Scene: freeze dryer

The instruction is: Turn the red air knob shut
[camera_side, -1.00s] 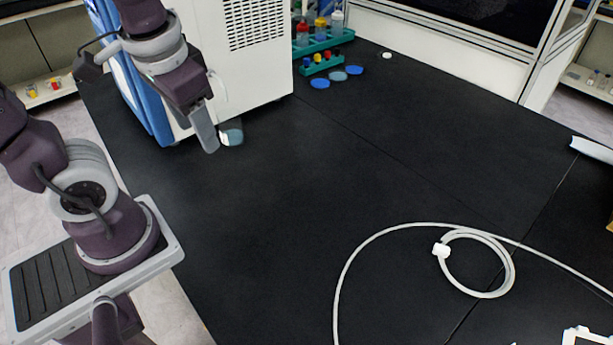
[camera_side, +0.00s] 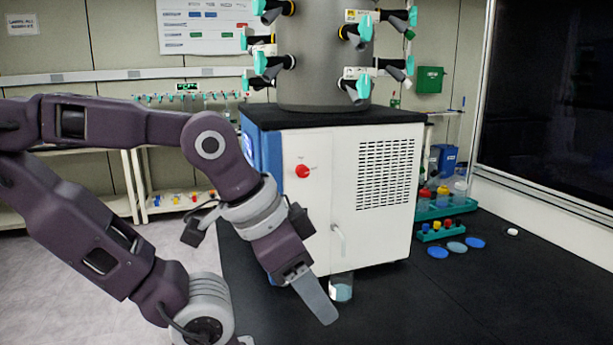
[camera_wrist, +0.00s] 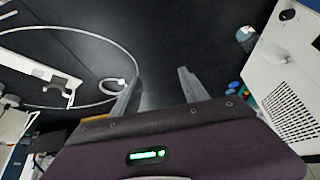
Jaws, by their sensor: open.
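The red air knob (camera_side: 302,171) is on the white side panel of the freeze dryer (camera_side: 340,200), near its upper left. Small marks are beside it, too small to read. My gripper (camera_side: 322,305) is in front of and below the knob in the side view, pointing down toward the bench and apart from the knob. In the wrist view my gripper (camera_wrist: 160,80) has its two fingers spread with nothing between them. The freeze dryer's white panel (camera_wrist: 290,70) shows at the right there. I cannot make out the red knob in that view.
A beaker with pale blue liquid (camera_side: 341,288) stands by the cabinet's base. A handle (camera_side: 339,241) sticks out of the panel. Teal valves (camera_side: 357,85) surround the grey column above. A teal rack (camera_side: 440,208) and blue discs lie to the right. A hose (camera_wrist: 60,105) loops on the black bench.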

